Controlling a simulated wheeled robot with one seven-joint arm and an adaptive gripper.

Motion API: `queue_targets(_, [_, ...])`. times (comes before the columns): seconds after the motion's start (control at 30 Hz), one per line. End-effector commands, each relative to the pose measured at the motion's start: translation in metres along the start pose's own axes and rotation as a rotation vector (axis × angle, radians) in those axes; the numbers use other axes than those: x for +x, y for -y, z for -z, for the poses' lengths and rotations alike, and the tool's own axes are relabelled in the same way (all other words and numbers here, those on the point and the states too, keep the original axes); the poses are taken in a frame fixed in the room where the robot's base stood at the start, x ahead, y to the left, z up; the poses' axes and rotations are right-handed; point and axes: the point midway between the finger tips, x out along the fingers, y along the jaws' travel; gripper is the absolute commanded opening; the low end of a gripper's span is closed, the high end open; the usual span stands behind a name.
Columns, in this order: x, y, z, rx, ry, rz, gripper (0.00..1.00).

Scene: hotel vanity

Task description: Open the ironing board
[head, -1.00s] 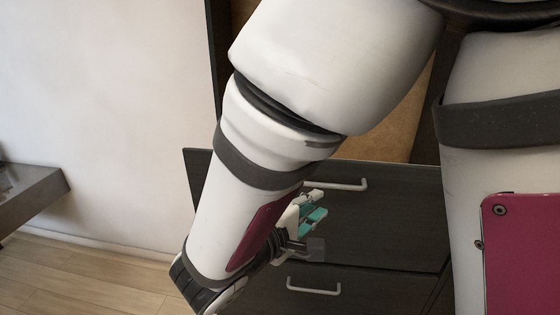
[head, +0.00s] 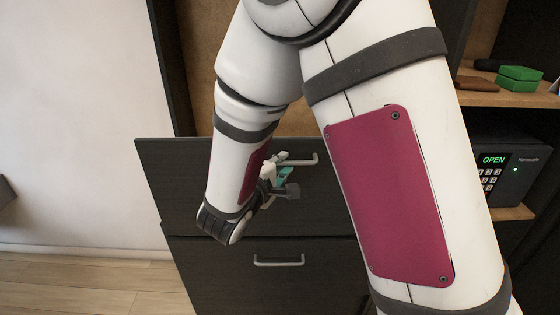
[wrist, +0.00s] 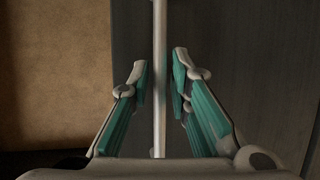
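No plain ironing board shows in either view. A dark cabinet has an upper drawer-like front (head: 180,185) with a pale bar handle (head: 316,160) and a lower front (head: 230,290) with a like handle (head: 279,262). My gripper (head: 284,166), with teal finger pads, is at the upper handle, partly hidden by my arm. In the wrist view my gripper (wrist: 160,70) is open, with one finger on each side of the handle bar (wrist: 160,100). Narrow gaps show between bar and fingertips. The upper front's left edge sticks out past the lower one.
A safe (head: 510,170) reading OPEN stands on a shelf (head: 515,212) at the right. Green boxes (head: 518,78) and a brown item (head: 478,83) lie on the shelf above. Wooden floor (head: 80,285) is free at the lower left. My arm hides much of the cabinet's right side.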

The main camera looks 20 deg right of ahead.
Motion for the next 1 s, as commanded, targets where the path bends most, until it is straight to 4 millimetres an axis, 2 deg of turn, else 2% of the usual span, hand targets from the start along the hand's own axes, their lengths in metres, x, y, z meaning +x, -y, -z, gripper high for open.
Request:
queue_targets(0.13, [0.008,0.000,0.000,0.000,0.000,0.001,0.18])
queue_targets(0.4, [0.010,0.000,0.000,0.000,-0.001,0.000,0.18])
queue_targets(0.43, [0.009,0.000,0.000,0.000,-0.001,0.000,0.16])
queue_targets(0.5, [0.009,0.000,0.000,0.000,-0.001,0.000,0.00])
queue_targets(1.0, [0.015,0.001,0.006,0.006,-0.001,-0.018,0.00])
